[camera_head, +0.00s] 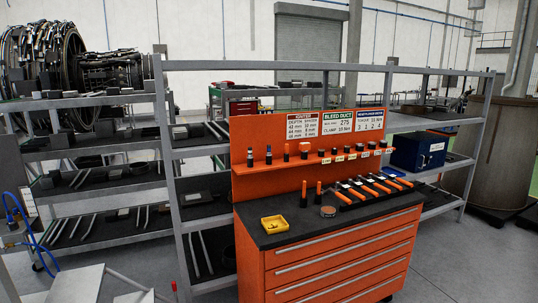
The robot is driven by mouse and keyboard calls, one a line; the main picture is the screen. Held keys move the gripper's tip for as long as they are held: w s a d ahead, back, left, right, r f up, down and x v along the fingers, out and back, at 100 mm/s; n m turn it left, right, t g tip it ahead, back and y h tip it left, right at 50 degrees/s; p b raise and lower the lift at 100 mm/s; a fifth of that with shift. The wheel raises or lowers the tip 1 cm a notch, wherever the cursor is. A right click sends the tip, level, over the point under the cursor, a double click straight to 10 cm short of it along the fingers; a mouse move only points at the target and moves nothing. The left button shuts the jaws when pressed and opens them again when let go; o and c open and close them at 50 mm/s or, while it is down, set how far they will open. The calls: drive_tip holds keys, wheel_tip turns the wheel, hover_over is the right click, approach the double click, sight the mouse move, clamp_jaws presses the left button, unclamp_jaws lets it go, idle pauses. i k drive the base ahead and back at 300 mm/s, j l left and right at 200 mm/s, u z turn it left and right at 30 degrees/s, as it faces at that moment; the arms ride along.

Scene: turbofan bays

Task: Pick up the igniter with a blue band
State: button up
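Several small upright parts stand in a row on the ledge of the orange tool cabinet (250,223). The leftmost, a slim dark upright part (250,158), shows a bluish band and looks like an igniter. A similar slim part (268,155) stands just right of it, also with a bluish tint. A third slim part (286,153) looks orange and dark. They are too small to tell for sure which is the igniter with a blue band. My gripper is not in view.
A blue box (418,151) sits on the shelf at right. Grey racks (172,190) stand behind and left. Floor (470,260) at right is clear.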

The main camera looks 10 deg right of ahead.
sight(268, 149)
drive_tip(key=i+l, duration=0.1)
drive_tip(key=i, duration=0.35)
drive_tip(key=i+l+z, duration=0.1)
drive_tip(key=i, duration=0.3)
